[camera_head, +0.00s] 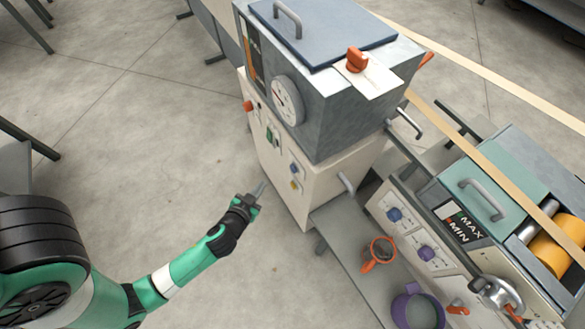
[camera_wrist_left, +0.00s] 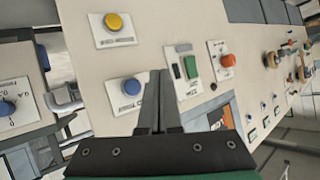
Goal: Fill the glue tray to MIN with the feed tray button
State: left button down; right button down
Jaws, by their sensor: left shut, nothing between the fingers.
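My left gripper (camera_head: 259,191) is shut and empty, a little left of the cream cabinet front in the head view. In the left wrist view its fingertips (camera_wrist_left: 159,75) appear between a blue button (camera_wrist_left: 132,87) and a green switch (camera_wrist_left: 192,68); contact cannot be told. A yellow button (camera_wrist_left: 118,22) sits above the blue one. Their labels are too blurred to tell which is the feed tray button. The glue tray unit's MAX/MIN gauge (camera_head: 460,225) stands at the right beside a teal lid (camera_head: 482,190); the glue level is unclear. My right gripper is not in view.
A red button (camera_wrist_left: 228,60) is beside the green switch. The grey tank (camera_head: 335,105) has a dial (camera_head: 287,100). An orange-rimmed cup (camera_head: 382,250) and a purple pot (camera_head: 418,308) stand on the lower shelf. The floor left of the cabinet is clear.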

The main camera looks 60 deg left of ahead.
pick_arm(q)
jog(key=w, duration=0.8)
jog(key=shift+a+b, duration=0.25)
jog(key=shift+b, duration=0.15)
jog(key=shift+w, duration=0.15)
dwell(1.4)
jog(key=shift+w, duration=0.3)
jog(key=shift+w+b, duration=0.3)
jog(key=shift+w, duration=0.15)
dwell(2.0)
dwell(1.4)
jog(key=shift+s, duration=0.85)
jog(key=shift+s+d+p, duration=0.15)
jog(key=shift+s+p, duration=0.35)
jog(key=shift+s, duration=2)
